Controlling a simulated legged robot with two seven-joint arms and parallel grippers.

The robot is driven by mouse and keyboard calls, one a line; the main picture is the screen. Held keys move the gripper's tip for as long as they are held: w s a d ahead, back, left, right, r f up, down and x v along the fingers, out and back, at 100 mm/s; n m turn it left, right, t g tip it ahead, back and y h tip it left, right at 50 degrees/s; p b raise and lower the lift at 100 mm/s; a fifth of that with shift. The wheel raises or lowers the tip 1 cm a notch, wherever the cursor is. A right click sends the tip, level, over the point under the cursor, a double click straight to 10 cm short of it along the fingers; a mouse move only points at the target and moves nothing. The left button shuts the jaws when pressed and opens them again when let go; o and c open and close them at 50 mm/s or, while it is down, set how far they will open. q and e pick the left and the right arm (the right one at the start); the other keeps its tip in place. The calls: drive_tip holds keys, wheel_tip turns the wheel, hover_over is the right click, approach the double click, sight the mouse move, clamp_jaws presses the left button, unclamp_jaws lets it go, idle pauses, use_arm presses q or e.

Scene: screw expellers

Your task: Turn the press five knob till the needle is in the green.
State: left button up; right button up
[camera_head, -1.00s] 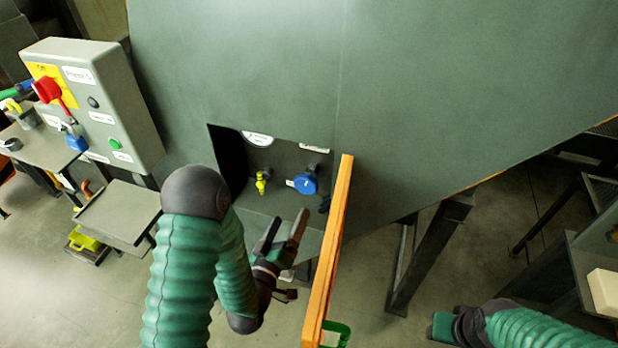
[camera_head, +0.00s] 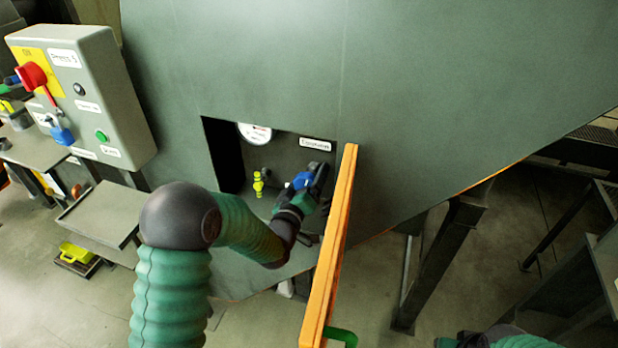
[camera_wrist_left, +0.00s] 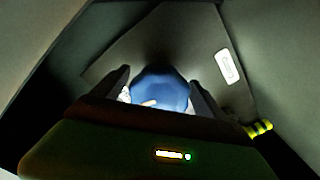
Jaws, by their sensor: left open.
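The blue knob (camera_head: 302,181) sits in a dark recess in the green press wall, and my left gripper (camera_head: 312,182) is at it. In the left wrist view the blue knob (camera_wrist_left: 161,90) lies between the two open fingers (camera_wrist_left: 160,88), one on each side; I cannot tell whether they touch it. The round white gauge (camera_head: 254,133) is at the recess's upper left, partly cut off by the recess edge; its needle is too small to read. My right gripper is at the bottom edge and its fingers are not seen.
A yellow valve (camera_head: 258,183) is left of the knob. An orange door edge (camera_head: 331,245) stands close on the right of my left gripper. A grey control box (camera_head: 85,95) with a red switch (camera_head: 32,76) is at the left. A label plate (camera_head: 315,144) is above the knob.

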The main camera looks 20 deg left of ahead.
use_arm(q)
drive_tip(key=shift+c, duration=0.4)
drive_tip(key=c, duration=1.3)
drive_tip(key=shift+f, duration=0.1)
drive_tip(key=m+b, duration=0.2)
drive_tip(key=m, duration=0.1)
drive_tip(key=shift+f+m+b, duration=0.1)
drive_tip(key=shift+m+b, duration=0.2)
drive_tip(key=m+b, duration=0.2)
drive_tip(key=m, duration=0.3)
drive_tip(key=shift+b, duration=0.4)
drive_tip(key=o, duration=1.4)
drive_tip(key=shift+r, duration=0.2)
